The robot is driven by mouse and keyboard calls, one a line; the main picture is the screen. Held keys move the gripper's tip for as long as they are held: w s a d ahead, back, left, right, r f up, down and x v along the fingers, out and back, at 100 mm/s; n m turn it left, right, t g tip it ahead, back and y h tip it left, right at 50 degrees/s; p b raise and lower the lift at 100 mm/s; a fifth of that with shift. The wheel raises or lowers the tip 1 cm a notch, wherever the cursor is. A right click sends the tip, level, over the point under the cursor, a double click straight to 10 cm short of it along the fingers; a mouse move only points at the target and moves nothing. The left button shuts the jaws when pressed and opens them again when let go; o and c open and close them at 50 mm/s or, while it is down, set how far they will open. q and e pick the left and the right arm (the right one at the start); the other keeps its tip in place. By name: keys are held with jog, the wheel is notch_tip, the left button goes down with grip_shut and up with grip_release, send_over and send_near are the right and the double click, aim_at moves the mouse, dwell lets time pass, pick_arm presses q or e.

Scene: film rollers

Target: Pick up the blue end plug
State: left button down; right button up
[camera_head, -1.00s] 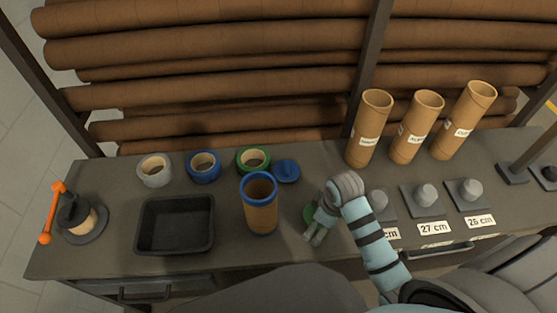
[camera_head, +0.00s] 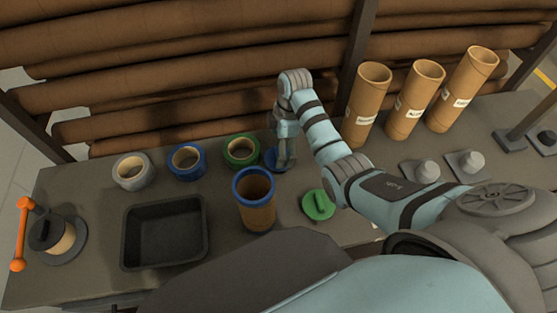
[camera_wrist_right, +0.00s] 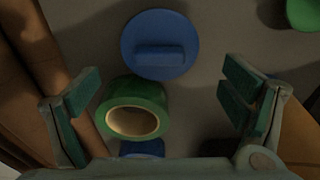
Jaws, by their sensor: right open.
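The blue end plug (camera_head: 270,159) lies flat on the bench beside the green tape roll, partly hidden by my right gripper in the head view. In the right wrist view the plug (camera_wrist_right: 160,42) is a blue disc with a raised bar handle, at the top centre. My right gripper (camera_head: 285,164) is open and points down over the plug. In the wrist view its padded fingers stand wide apart on either side (camera_wrist_right: 158,98), with nothing held between them; the plug appears beyond the fingertips. My left gripper is not in view.
The green tape roll (camera_head: 240,152) is close to the plug. A blue-rimmed cardboard tube (camera_head: 257,210) stands in front, and a green end plug (camera_head: 318,205) lies to the right. Brown rolls (camera_head: 150,95) are stacked behind. A black tray (camera_head: 128,245) sits front left.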

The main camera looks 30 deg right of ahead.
aim_at(270, 157)
notch_tip(270, 157, down, 5)
jog(key=shift+w+a+r+b, duration=0.1)
jog(key=shift+a+r+b, duration=0.1)
jog(key=shift+b, duration=0.25)
jog(key=shift+d, duration=0.1)
jog(key=c, duration=1)
jog(key=shift+r, duration=0.1)
